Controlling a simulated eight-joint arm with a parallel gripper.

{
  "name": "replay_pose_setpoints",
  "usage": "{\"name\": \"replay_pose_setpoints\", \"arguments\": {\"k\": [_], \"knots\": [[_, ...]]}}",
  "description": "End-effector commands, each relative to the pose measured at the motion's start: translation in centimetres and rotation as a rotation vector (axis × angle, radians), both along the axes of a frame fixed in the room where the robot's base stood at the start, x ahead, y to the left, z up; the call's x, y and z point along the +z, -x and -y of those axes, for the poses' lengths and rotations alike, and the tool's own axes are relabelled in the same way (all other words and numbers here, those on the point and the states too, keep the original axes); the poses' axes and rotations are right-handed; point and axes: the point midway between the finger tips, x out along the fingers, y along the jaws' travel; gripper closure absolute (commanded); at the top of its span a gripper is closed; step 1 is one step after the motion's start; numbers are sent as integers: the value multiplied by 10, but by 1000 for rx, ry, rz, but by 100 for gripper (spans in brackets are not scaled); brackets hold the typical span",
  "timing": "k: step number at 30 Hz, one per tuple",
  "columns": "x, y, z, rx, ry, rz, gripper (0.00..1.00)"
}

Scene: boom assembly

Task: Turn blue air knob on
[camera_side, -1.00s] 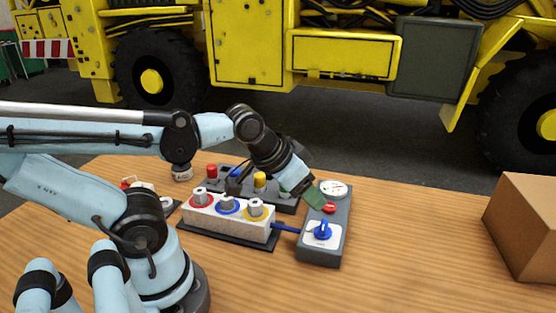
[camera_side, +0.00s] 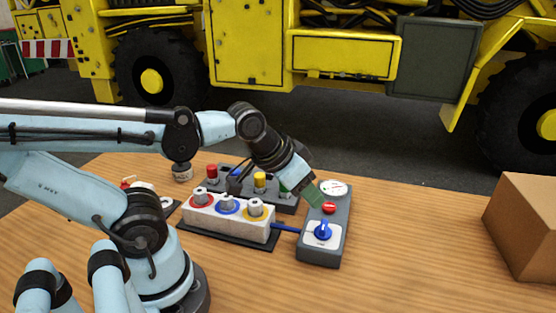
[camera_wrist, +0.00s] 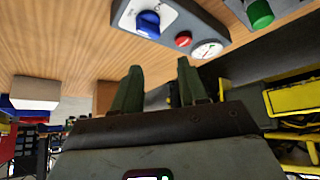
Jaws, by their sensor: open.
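The blue air knob (camera_side: 323,231) sits on a white plate at the near end of a grey control box (camera_side: 338,253). In the wrist view the blue knob (camera_wrist: 148,24) is near the top, beyond the fingertips. A red button (camera_side: 329,208) and a round white gauge (camera_side: 333,188) are on the same box. My gripper (camera_side: 316,195) is above the box near the gauge and red button, apart from the knob. In the wrist view its two green fingers (camera_wrist: 159,72) are spread with nothing between them.
Left of the box stands a white block with red, blue and yellow ringed fittings (camera_side: 228,217), linked by a blue hose (camera_side: 286,228). Behind it is a dark block with coloured caps (camera_side: 260,182). A cardboard box (camera_side: 525,228) stands at right. The table between is clear.

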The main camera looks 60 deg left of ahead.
Motion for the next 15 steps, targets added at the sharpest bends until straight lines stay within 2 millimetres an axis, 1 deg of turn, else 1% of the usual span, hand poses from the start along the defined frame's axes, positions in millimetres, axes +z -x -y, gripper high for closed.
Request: {"name": "replay_pose_setpoints", "arguments": {"k": [5,9,15], "knots": [[12,-9,3,123,81,-118,57],[24,-20,6,304,161,-272,57],[35,-34,11,561,221,-465,57]]}}
